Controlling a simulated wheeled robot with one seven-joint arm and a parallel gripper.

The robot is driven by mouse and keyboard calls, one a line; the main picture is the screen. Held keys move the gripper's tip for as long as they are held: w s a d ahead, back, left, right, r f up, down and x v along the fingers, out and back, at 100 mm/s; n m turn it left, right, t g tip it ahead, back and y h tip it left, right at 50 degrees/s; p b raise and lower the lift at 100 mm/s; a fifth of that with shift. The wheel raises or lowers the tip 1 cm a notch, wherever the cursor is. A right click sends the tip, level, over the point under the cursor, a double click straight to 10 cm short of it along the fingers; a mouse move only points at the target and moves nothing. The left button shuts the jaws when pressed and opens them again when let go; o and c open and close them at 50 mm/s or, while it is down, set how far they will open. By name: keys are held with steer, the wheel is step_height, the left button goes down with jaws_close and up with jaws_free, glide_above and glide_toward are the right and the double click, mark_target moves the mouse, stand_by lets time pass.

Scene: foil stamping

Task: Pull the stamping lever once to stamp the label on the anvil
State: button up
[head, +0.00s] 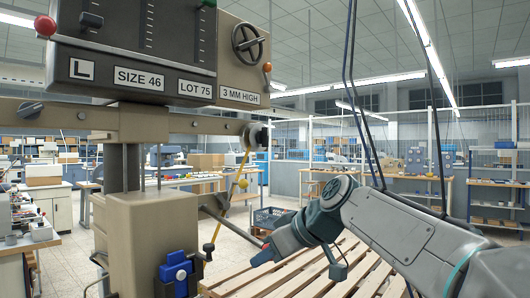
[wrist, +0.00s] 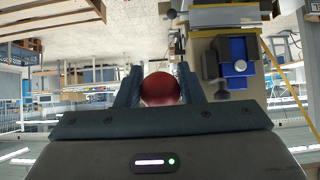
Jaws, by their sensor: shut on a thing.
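The stamping press (head: 140,225) stands at the left of the head view, a beige column with a dark sign head. A grey lever rod (head: 228,222) slants down to the right from it, toward my gripper (head: 264,254). In the wrist view my gripper (wrist: 160,73) has its two dark fingers on either side of a red ball knob (wrist: 161,90) and is shut on it. In the head view the fingers mostly hide the knob. I cannot make out the anvil or the label in either view.
A blue block with a pale round top (head: 177,274) sits low on the press front, also seen in the wrist view (wrist: 236,62). A slatted wooden pallet (head: 340,272) lies below my arm. Workbenches and shelves stand farther back.

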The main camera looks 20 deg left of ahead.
steer(key=shift+s+d+r+p, duration=0.1)
steer(key=shift+d+r+p, duration=0.1)
steer(key=shift+r+p, duration=0.65)
steer(key=shift+s+d+r+p, duration=0.15)
steer(key=shift+r+p, duration=0.2)
steer(key=shift+r, duration=1)
steer(key=shift+w+d+r+p, duration=0.1)
steer(key=shift+d+r+p, duration=0.05)
steer(key=shift+r+p, duration=1.3)
step_height(320, 180, up, 4)
steer(key=shift+f+p, duration=0.2)
steer(key=shift+p, duration=0.9)
steer(key=w+a+r+p, duration=0.1)
steer(key=a+r+p, duration=0.3)
steer(key=r+p, duration=0.6)
steer(key=shift+w, duration=0.2)
steer(key=o, duration=1.2)
steer(key=shift+a, duration=0.1)
steer(key=shift+f, duration=0.2)
steer(key=shift+w, duration=0.1)
